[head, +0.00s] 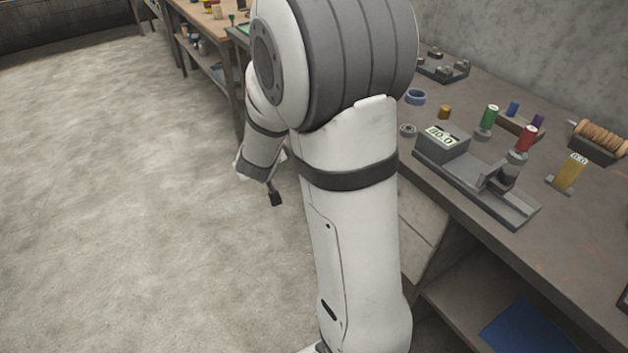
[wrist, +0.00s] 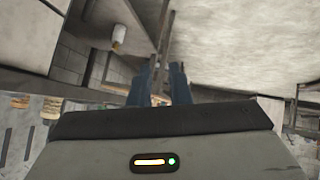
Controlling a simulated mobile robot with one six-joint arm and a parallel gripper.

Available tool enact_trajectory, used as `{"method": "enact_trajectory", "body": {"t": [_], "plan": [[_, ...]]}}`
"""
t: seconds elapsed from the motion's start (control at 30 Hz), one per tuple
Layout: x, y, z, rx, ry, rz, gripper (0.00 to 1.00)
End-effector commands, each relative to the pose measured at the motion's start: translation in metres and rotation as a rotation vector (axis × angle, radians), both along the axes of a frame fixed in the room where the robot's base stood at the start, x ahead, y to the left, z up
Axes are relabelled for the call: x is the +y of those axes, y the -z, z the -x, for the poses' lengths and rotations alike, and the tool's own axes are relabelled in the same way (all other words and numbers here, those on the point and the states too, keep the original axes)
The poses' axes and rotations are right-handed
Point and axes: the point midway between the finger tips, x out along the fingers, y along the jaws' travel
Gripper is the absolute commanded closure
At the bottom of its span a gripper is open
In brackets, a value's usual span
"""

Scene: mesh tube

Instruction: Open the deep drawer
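Pale drawer-like fronts (head: 424,218) show under the workbench top in the head view, just right of my arm, which hides part of them. I cannot tell which one is the deep drawer, and no front there looks pulled out. My gripper (head: 276,198) hangs left of my arm's large link, over the floor and apart from the fronts; only its dark tip shows. In the wrist view, the two dark blue fingers (wrist: 159,86) stand apart with a narrow gap and nothing visible between them. Pale panels with dark seams (wrist: 72,62) lie left of the fingers there.
The workbench (head: 590,245) holds a grey device with a display (head: 442,142), several thread spools and a yellow gauge (head: 570,172). A lower shelf carries a blue sheet (head: 528,330). Another bench (head: 205,48) stands at the back. The floor (head: 130,190) at left is clear.

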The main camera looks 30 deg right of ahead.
Motion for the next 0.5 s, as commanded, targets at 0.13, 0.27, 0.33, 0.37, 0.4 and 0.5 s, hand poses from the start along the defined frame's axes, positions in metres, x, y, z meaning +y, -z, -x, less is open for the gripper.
{"method": "enact_trajectory", "body": {"t": [0.13,0.27,0.33,0.37,0.4,0.5], "plan": [[-0.060,0.094,-0.007,0.058,0.173,0.294,0.83],[-0.105,0.150,0.016,0.200,0.311,0.576,0.83],[-0.122,0.172,0.033,0.295,0.370,0.711,0.83],[-0.128,0.179,0.040,0.336,0.392,0.764,0.83],[-0.134,0.187,0.050,0.389,0.416,0.826,0.83],[-0.143,0.200,0.069,0.499,0.462,0.942,0.83]]}}
